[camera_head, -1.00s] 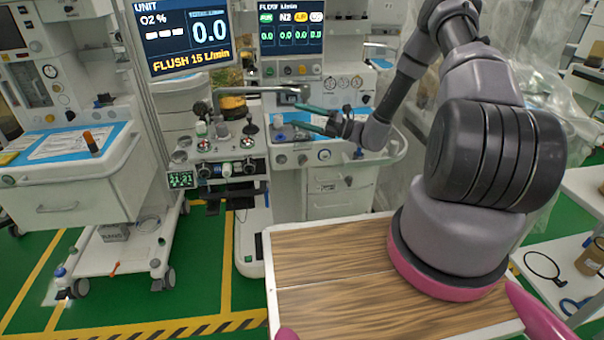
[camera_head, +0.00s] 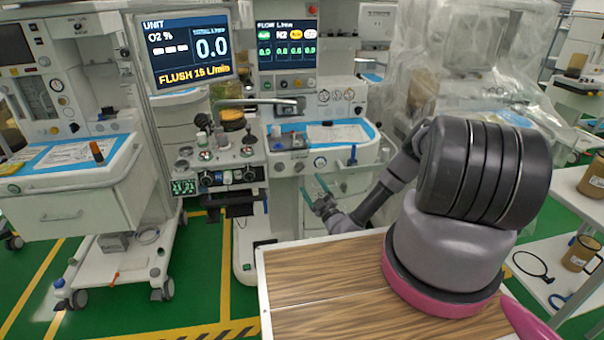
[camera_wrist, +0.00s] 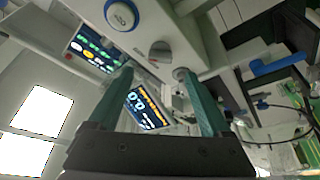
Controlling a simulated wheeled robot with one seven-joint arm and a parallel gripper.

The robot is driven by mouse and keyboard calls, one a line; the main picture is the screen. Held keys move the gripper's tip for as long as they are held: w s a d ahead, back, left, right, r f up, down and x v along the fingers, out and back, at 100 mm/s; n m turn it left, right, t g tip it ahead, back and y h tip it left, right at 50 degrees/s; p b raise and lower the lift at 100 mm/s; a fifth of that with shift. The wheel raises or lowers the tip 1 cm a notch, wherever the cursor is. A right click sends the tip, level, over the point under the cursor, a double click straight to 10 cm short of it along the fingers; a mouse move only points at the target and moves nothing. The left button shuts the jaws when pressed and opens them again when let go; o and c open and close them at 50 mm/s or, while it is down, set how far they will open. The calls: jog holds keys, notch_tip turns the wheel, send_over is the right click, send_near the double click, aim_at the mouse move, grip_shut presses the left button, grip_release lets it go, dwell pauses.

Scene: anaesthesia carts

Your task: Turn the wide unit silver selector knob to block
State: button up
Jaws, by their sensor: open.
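The wide unit (camera_head: 340,185) stands in the middle of the head view, with a row of controls on its front panel edge. My gripper (camera_head: 313,186) is open and empty, just below and in front of the panel. In the wrist view its green fingers (camera_wrist: 157,75) point toward the panel, apart from the knob.
A narrower unit with several knobs (camera_head: 220,178) stands left of the wide unit. Two screens (camera_head: 187,48) hang above. A wood-topped table (camera_head: 320,275) carries my arm.

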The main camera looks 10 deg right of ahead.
aim_at(300, 168)
jog(key=x, duration=0.7)
jog(key=shift+w, duration=0.35)
jog(key=shift+a+r, duration=0.15)
grip_shut()
